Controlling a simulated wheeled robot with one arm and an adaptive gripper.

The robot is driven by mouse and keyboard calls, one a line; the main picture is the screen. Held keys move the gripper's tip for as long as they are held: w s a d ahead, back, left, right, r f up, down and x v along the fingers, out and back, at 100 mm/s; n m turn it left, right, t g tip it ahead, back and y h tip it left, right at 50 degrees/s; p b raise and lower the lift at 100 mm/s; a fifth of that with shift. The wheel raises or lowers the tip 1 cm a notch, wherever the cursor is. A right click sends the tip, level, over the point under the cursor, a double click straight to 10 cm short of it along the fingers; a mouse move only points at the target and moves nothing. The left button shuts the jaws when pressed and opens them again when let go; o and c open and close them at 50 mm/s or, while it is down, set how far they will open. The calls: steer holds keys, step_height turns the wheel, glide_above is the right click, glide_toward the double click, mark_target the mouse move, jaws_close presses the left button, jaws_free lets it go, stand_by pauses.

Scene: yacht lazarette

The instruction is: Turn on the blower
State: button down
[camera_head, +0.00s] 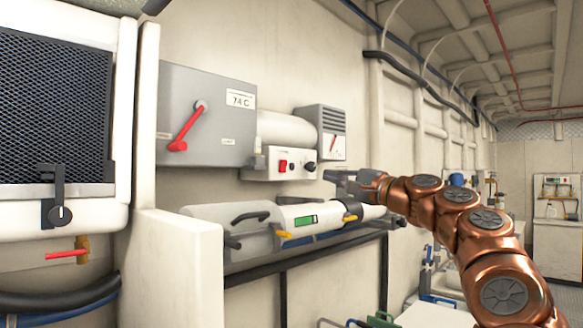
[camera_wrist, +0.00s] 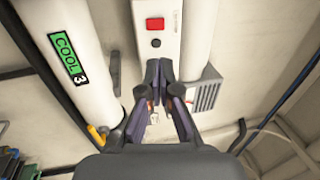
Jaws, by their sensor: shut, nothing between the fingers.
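The blower shows as a white cylinder (camera_head: 285,130) with a grey louvred box (camera_head: 320,128) at its right end, on the wall. A white control panel (camera_head: 262,172) below it carries a red switch (camera_head: 283,166), a small black button (camera_head: 292,167) and a black knob (camera_head: 309,166). In the wrist view the red switch (camera_wrist: 155,24) and black button (camera_wrist: 156,43) lie just beyond my fingertips. My gripper (camera_head: 332,178) is shut and empty, right of and slightly below the knob. In the wrist view my fingers (camera_wrist: 158,68) hide the knob; contact cannot be told.
A grey box (camera_head: 215,90) with a red lever hangs left.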

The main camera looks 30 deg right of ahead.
steer(key=p, duration=0.3)
glide_toward(285, 163)
steer(key=w, duration=0.3)
steer(key=shift+a+p+x, duration=0.15)
steer(key=shift+p+x, duration=0.35)
steer(key=shift+x, duration=0.6)
steer(key=shift+a+p+x, duration=0.15)
steer(key=shift+p+x, duration=0.3)
steer(key=shift+x, duration=0.65)
steer(key=shift+s+r, duration=0.15)
steer(key=shift+r, duration=0.1)
